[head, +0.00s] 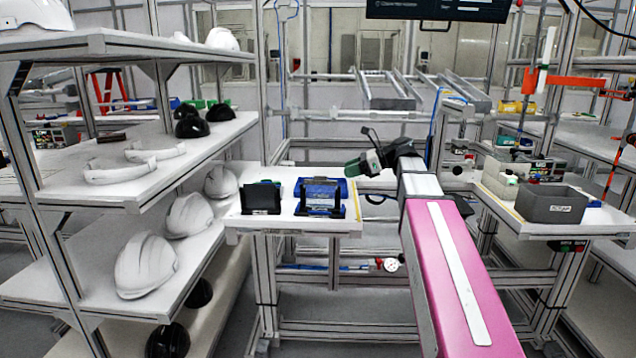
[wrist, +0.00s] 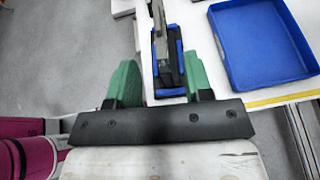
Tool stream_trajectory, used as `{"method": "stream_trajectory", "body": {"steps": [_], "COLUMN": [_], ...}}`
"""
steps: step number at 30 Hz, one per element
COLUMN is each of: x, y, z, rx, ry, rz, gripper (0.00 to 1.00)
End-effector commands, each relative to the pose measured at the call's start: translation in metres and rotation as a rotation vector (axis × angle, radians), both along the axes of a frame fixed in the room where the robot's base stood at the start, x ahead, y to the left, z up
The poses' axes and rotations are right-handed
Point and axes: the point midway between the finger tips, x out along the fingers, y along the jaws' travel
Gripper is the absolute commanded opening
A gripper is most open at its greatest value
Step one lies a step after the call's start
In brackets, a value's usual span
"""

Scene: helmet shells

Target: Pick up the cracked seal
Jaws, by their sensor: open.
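My gripper (wrist: 160,82) has two green fingers, spread apart with a gap between them. In the head view my gripper (head: 365,166) is above the right end of the small white table. In the wrist view a blue-and-black holder (wrist: 179,62) with thin grey and dark pieces stands beyond and between the fingertips. I cannot see the fingers touching it. In the head view a holder (head: 320,205) with a blue front stands on the table, left of my gripper. I cannot make out a cracked seal in either view.
A black holder (head: 261,198) stands beside it on the white table (head: 283,224). A blue tray (wrist: 262,45) lies to the right in the wrist view. Shelves with white helmet shells (head: 147,266) stand left. A grey bin (head: 552,203) sits on the right bench.

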Motion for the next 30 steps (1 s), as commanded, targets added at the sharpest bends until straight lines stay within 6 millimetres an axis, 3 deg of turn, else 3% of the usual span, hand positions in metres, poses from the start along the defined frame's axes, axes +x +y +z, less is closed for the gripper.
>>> {"method": "stream_trajectory", "body": {"steps": [6,14,22,30], "x": [0.003,0.004,0.007,0.008], "y": [0.030,0.046,0.080,0.086], "z": [-0.013,-0.019,-0.031,-0.033], "rx": [-0.002,-0.003,-0.003,-0.003], "ry": [0.000,-0.001,-0.001,-0.002], "rz": [0.001,0.001,0.001,0.000], "gripper": [0.46,0.46,0.46,0.46]}}
